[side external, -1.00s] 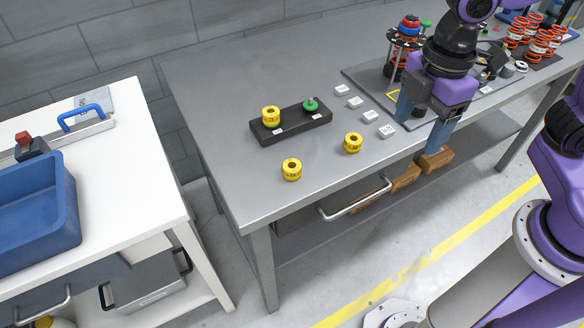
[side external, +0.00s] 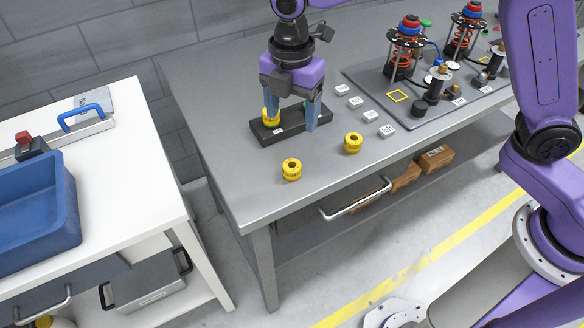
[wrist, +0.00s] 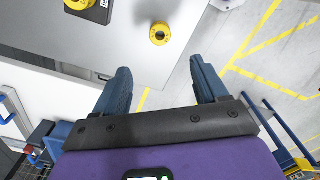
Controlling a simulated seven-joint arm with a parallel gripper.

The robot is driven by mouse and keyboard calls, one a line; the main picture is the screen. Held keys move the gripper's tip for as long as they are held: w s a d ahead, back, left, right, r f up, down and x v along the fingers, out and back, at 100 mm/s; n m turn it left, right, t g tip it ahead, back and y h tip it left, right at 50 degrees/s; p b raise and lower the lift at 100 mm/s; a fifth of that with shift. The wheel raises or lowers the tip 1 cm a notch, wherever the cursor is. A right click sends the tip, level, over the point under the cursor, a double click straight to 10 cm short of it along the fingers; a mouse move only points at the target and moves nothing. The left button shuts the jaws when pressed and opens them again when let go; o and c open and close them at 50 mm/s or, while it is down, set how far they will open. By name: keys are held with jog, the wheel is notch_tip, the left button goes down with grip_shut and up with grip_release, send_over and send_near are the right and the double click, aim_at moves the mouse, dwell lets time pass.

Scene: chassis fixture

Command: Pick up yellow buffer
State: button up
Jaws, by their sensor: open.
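Yellow buffers, ring-shaped with a dark centre hole, show in the side view: one stands on the black holder (side external: 292,131), and two stand loose on the grey bench, a front one (side external: 292,169) and a right one (side external: 353,143). My gripper (side external: 291,122) is open and empty over the holder, with its left finger in front of the holder's buffer (side external: 268,121), partly hiding it. The gap from finger to buffer cannot be told. In the wrist view, one buffer (wrist: 160,34) lies beyond my open fingers (wrist: 159,68), and the holder's buffer (wrist: 78,4) is at the upper left.
Several small white label blocks (side external: 371,116) lie right of the holder. A dark plate (side external: 424,115) with spring assemblies stands further right. A white table (side external: 118,150) with a blue bin (side external: 70,200) is at the left. The bench's front left is clear.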

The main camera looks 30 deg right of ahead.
aim_at(292, 162)
notch_tip(292, 162, down, 14)
jog(key=shift+f, duration=0.1)
dwell(0.5)
jog(key=c, duration=1.2)
